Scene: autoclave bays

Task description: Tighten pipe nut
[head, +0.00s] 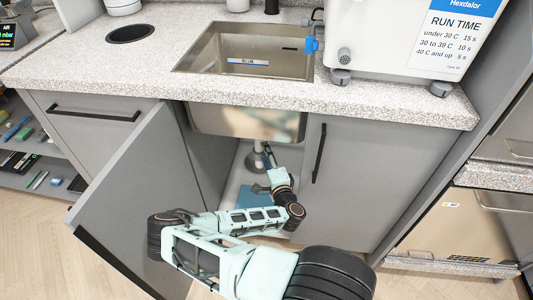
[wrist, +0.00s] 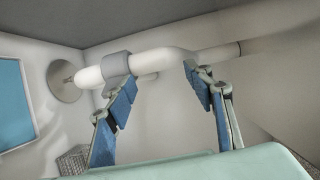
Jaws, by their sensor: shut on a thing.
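A white drain pipe (wrist: 152,61) runs across the wrist view, with a grey pipe nut (wrist: 117,64) around it left of centre. My gripper (wrist: 158,80) reaches up to the pipe, its left finger against the nut's lower side and its right finger farther along the pipe. It is shut on the nut, though the exact contact is hard to see. In the head view my gripper (head: 267,165) is inside the open cabinet under the sink, by the drain (head: 255,158). The nut cannot be made out there.
The open cabinet door (head: 140,195) stands left of my arm, and a closed door (head: 355,180) is on the right. The sink basin (head: 250,122) hangs above my gripper. A blue flat item (head: 250,197) lies on the cabinet floor. A round wall plate (wrist: 64,82) is by the pipe.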

